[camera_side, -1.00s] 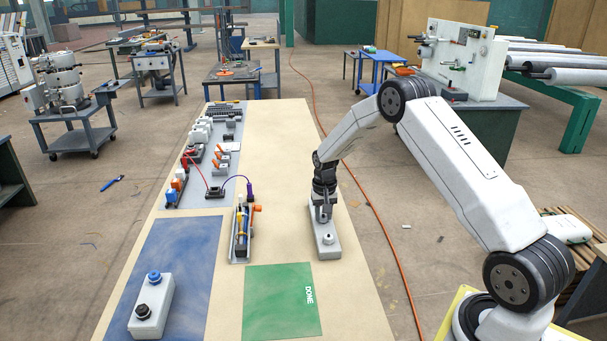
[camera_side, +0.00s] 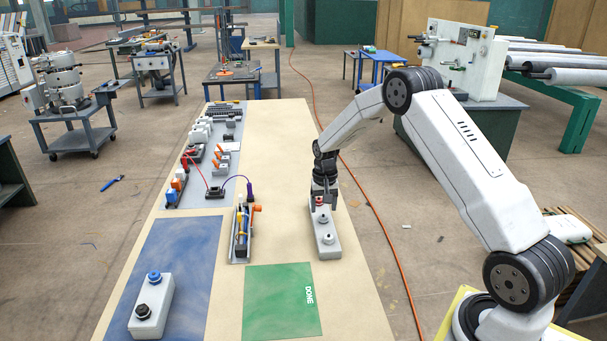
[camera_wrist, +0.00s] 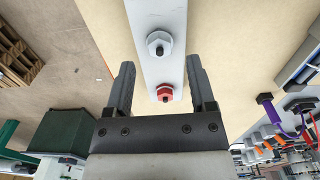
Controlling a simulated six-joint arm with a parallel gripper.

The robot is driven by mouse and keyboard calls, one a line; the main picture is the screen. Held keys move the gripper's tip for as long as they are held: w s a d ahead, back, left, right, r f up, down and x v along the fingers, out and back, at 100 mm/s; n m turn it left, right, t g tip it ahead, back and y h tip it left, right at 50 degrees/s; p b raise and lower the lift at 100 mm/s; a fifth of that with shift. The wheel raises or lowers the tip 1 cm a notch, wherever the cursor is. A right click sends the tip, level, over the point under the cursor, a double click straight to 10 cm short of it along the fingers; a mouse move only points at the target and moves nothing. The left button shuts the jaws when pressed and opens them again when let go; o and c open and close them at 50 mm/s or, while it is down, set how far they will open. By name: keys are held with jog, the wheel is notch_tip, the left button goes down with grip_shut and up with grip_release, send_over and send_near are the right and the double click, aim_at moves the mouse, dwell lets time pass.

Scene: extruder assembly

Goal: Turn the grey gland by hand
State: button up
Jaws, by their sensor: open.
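A long light-grey block (camera_side: 330,246) lies on the tan table, with glands along its top. The grey hex gland (camera_wrist: 160,43) has a dark centre and stands on the block in the wrist view; in the side view it seems to be the grey gland (camera_side: 323,218) just in front of my gripper (camera_side: 323,203). A red gland (camera_wrist: 164,92) stands behind it on the same block. In the wrist view my gripper (camera_wrist: 160,74) is open, its fingers on either side of the block, with the red gland between them. I cannot tell whether they touch anything.
A green mat (camera_side: 281,302) marked DONE lies in front. A blue mat (camera_side: 203,235) at left bears a grey block (camera_side: 152,302) with blue and black glands. A tool holder (camera_side: 241,242) stands left of my gripper. Table right of the block is clear.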

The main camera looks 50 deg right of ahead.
jog(key=shift+r, duration=1.5)
jog(key=shift+r, duration=0.15)
notch_tip(320, 180, up, 8)
jog(key=shift+f, duration=0.25)
jog(key=s+a+f+n+t, duration=0.1)
jog(key=s+a+n, duration=0.7)
jog(key=s+a, duration=1.2)
jog(key=shift+s+a+f+n+t, duration=0.3)
jog(key=shift+s+a+t, duration=0.05)
jog(key=shift+a+t, duration=0.45)
